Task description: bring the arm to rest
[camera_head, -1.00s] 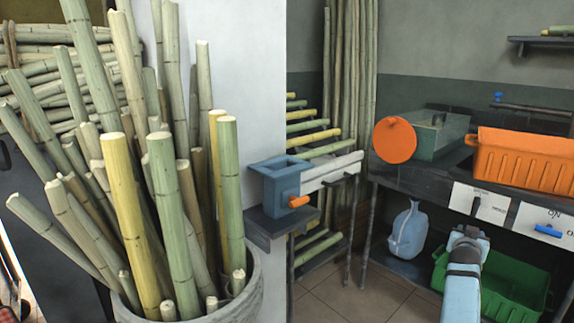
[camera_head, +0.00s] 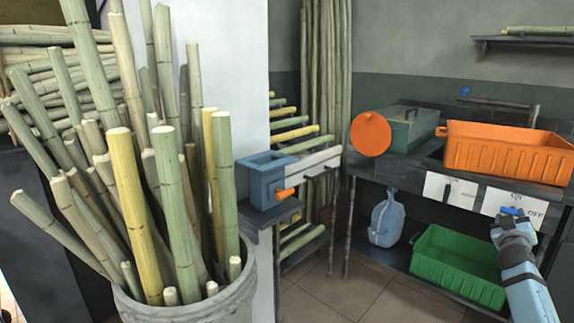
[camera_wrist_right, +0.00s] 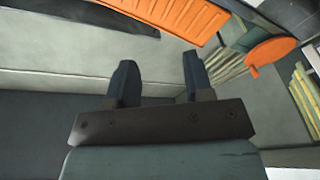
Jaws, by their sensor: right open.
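My right gripper (camera_head: 509,217) shows at the right of the head view, in front of the press bench and beside the ON/OFF sign (camera_head: 514,207) with its blue switch. In the right wrist view its two dark fingers (camera_wrist_right: 155,82) stand apart with nothing between them. My right arm comes up from the lower right. From the head view I cannot tell whether the fingers touch the switch. My left gripper is in neither view.
An orange crate (camera_head: 505,150) stands on the bench, left of it a grey-green machine with an orange disc (camera_head: 370,133). A green crate (camera_head: 458,265) and a bluish bag (camera_head: 388,220) sit below. A pot (camera_head: 190,300) of cane stands left. A blue vise (camera_head: 268,178) is mid-view.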

